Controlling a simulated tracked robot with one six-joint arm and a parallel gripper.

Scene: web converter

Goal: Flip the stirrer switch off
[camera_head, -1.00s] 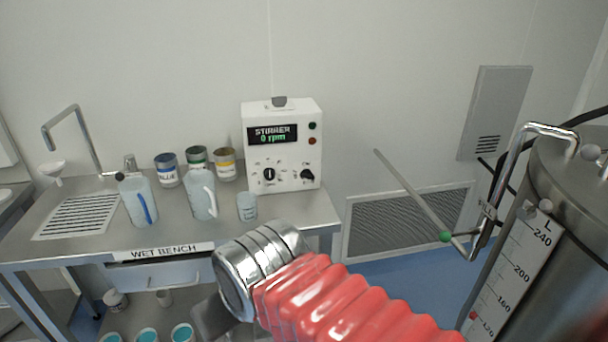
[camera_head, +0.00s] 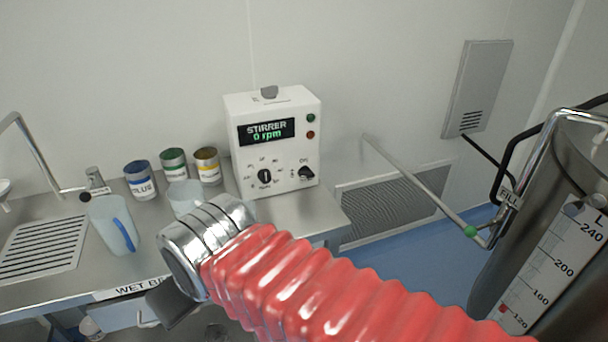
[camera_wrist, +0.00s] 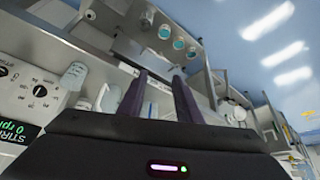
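The white stirrer box (camera_head: 235,155) stands at the back right of the bench. Its display (camera_head: 266,132) reads "STIRRER 0 rpm". Below it are a black dial (camera_head: 265,176) on the left and a black switch (camera_head: 306,173) on the right; the switch's exact setting is too small to tell. In the wrist view the stirrer's panel (camera_wrist: 28,105) is at the left edge, turned on its side, with its display partly cut off. My gripper (camera_wrist: 160,76) has two dark fingers apart with nothing between them, beside the panel and not touching it. In the head view its fingertips are hidden.
Blue, green and yellow labelled cans (camera_head: 173,163) and translucent jugs (camera_head: 112,224) stand on the steel bench (camera_head: 320,212), left of the stirrer. The wall above is clear.

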